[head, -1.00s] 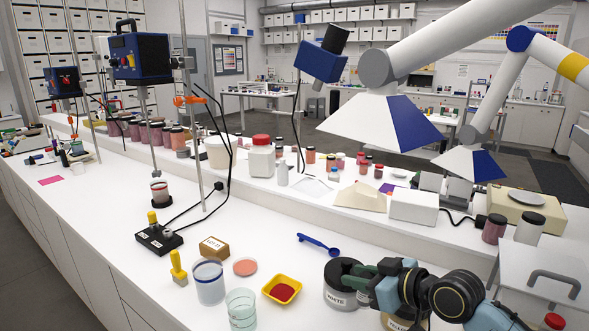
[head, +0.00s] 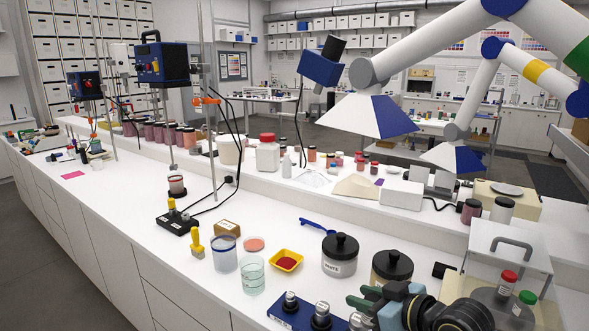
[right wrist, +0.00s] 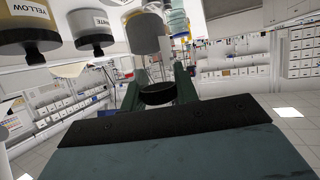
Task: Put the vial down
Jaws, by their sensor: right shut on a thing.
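My right gripper (head: 375,303) is low in the head view, in front of the yellow-pigment jar (head: 391,267), near the counter's front. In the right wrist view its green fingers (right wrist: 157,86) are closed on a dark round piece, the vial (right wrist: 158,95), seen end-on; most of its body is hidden. A blue rack (head: 285,314) with silver-and-black-capped vials (head: 320,314) stands just left of the gripper, cut off by the bottom edge. I cannot tell whether the held vial touches the rack. My left gripper is not in view.
The lidded white-pigment jar (head: 340,255) stands behind the gripper. A yellow dish of red powder (head: 286,260), a glass beaker (head: 251,275) and a blue-rimmed jar (head: 223,252) stand to the left. A clear-topped balance case (head: 508,260) is at the right.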

